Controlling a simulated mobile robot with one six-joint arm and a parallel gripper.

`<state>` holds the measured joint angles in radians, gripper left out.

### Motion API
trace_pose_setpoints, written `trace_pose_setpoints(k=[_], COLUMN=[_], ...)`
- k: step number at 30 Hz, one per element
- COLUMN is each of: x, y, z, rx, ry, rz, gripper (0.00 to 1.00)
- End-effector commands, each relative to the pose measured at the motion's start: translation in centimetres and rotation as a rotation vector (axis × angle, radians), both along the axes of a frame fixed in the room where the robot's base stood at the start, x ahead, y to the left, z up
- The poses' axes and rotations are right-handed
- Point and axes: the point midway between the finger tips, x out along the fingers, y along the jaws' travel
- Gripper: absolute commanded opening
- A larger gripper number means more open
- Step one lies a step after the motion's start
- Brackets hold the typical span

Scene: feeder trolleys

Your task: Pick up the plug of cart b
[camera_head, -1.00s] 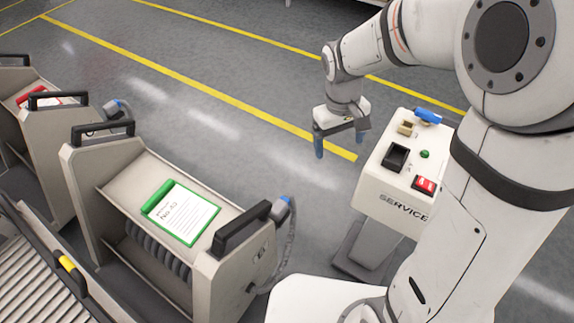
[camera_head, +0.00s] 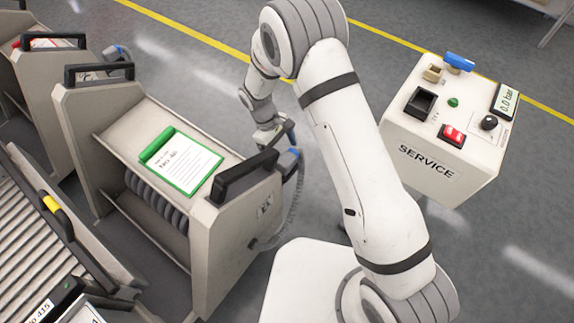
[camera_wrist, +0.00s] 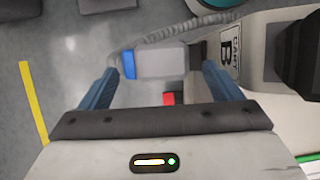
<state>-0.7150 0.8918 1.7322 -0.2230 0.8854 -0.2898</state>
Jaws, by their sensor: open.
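Cart b (camera_head: 235,235) is the near grey cart with a green-framed card; the wrist view shows its "CART B" label (camera_wrist: 236,48). Its plug (camera_wrist: 160,63) has a pale grey body and a blue end, and sits at a dark holder on the cart's side. The plug also shows in the head view (camera_head: 288,165), partly hidden. My gripper (camera_wrist: 158,72) is open, one blue finger on each side of the plug. I cannot tell whether either finger touches it. In the head view my gripper (camera_head: 280,136) is just behind the cart's handle.
The plug's ribbed hose (camera_head: 297,205) hangs beside the cart. A black handle (camera_head: 245,174) stands close to the plug. A white service stand (camera_head: 440,150) is at the right. Another cart (camera_head: 45,95) and a roller conveyor (camera_head: 35,240) are at the left.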

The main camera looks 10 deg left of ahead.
Motion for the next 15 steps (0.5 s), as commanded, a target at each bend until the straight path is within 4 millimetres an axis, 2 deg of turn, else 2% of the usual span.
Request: trace_pose_setpoints(k=[12,15], x=[-1.0,-1.0], y=[-1.5,-1.6], z=[-4.9,-5.2], rx=[-0.001,0.001], ry=[0.002,0.0], rz=[0.0,0.0], gripper=[0.85,0.85])
